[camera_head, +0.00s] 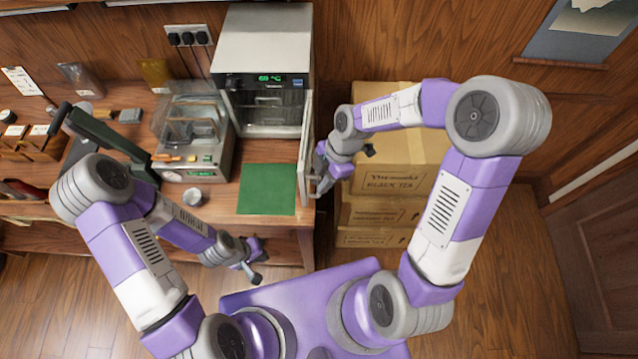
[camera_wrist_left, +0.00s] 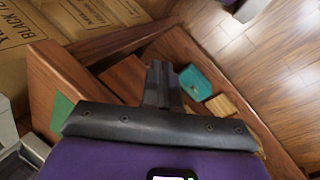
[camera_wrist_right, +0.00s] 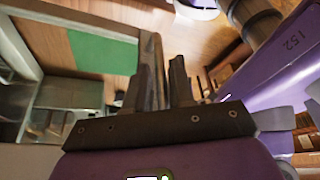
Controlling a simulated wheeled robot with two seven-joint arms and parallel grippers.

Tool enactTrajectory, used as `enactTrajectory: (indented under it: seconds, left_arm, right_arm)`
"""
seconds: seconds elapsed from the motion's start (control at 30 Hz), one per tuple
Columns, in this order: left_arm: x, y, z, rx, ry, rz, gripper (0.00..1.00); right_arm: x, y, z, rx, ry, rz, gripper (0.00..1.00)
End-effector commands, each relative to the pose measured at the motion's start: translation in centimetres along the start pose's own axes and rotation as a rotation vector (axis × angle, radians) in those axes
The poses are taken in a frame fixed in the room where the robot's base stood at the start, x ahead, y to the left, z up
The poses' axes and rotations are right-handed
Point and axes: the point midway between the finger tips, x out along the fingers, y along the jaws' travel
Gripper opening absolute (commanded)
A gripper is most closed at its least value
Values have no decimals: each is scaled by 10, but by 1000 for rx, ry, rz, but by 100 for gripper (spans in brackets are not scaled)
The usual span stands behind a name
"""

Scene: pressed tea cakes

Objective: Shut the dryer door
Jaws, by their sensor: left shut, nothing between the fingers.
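The dryer (camera_head: 262,45) is a white and dark box at the back of the wooden table, with a lit green display. Its door (camera_head: 304,150) stands open, seen nearly edge-on and reaching toward me along the right side of the green mat. My right gripper (camera_head: 322,182) is at the door's free end, on its right side. In the right wrist view, the fingers (camera_wrist_right: 161,80) are apart, with the door's frame (camera_wrist_right: 90,22) close by them; whether they touch it is unclear. My left gripper (camera_head: 252,270) is shut and empty, low in front of the table.
The green mat (camera_head: 266,188) lies in front of the dryer. A sealing machine (camera_head: 190,174) and a small metal cup (camera_head: 192,196) stand left of it. Stacked tea cartons (camera_head: 385,214) stand right of the table. Floor is free further right.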

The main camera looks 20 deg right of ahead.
Motion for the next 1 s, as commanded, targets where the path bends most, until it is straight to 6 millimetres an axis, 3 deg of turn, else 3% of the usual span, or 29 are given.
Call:
enactTrajectory:
  seconds: [0.2, 0.47, 0.63, 1.0]
  left_arm:
    - [0, 0, 0, 0, 0, 0, 0]
    - [0, 0, 0, 0, 0, 0, 0]
    - [0, 0, 0, 0, 0, 0, 0]
    - [1, 0, 0, 0, 0, 0, 0]
  right_arm:
    - [20, 0, 0, 1, -1, -1, 23]
    - [21, 0, 0, 1, -1, 1, 23]
    - [21, 0, 0, 1, -1, 1, 0]
    - [22, 1, -1, 2, -1, 2, 0]
